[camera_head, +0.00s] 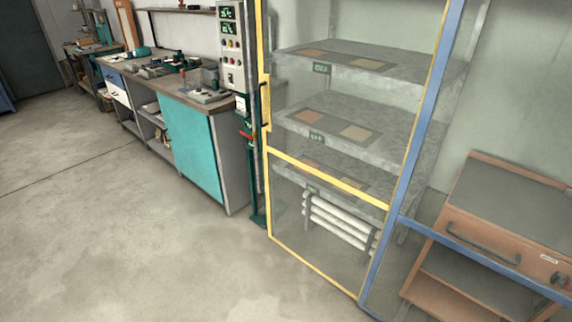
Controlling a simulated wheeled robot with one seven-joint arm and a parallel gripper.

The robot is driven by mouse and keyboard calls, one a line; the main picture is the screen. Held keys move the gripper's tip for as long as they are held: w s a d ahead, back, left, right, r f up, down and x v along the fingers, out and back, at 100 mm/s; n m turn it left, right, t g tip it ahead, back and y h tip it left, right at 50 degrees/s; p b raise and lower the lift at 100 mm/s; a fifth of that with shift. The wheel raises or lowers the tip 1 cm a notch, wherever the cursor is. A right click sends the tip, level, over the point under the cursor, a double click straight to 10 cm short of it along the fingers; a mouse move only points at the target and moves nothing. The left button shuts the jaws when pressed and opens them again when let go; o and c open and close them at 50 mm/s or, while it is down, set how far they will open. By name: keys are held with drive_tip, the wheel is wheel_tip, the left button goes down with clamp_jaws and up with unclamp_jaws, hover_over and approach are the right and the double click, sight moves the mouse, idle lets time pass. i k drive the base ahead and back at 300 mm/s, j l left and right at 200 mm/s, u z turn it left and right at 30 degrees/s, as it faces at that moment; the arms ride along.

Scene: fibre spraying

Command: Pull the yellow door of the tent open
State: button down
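The yellow-framed door (328,181) of the tent stands right of the middle, with clear panels above and below its yellow crossbar. It looks shut against the blue post (410,165) at its right edge. A yellow plate with a dark handle (265,103) sits on its left side, at about mid-height. Through the door I see grey shelves (420,72) with coloured squares and small green displays. White tubes (340,222) show behind the lower panel. My gripper is not in view.
A control panel on a green stand (257,190) stands close to the door's left side. A workbench with a turquoise door (190,150) is farther left. A wooden drawer cabinet (500,225) is at the right, behind the blue frame. The floor (120,240) in front is clear.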

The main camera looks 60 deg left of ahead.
sight(265, 92)
drive_tip(key=j+u, duration=0.1)
drive_tip(key=u, duration=1.75)
drive_tip(key=i+j, duration=0.25)
drive_tip(key=i, duration=0.2)
drive_tip(key=i+j, duration=0.3)
drive_tip(key=i, duration=0.15)
drive_tip(key=i+j, duration=0.25)
drive_tip(key=i, duration=0.2)
drive_tip(key=i+j, duration=0.3)
drive_tip(key=i, duration=0.2)
drive_tip(key=i+j, duration=0.25)
drive_tip(key=i, duration=0.2)
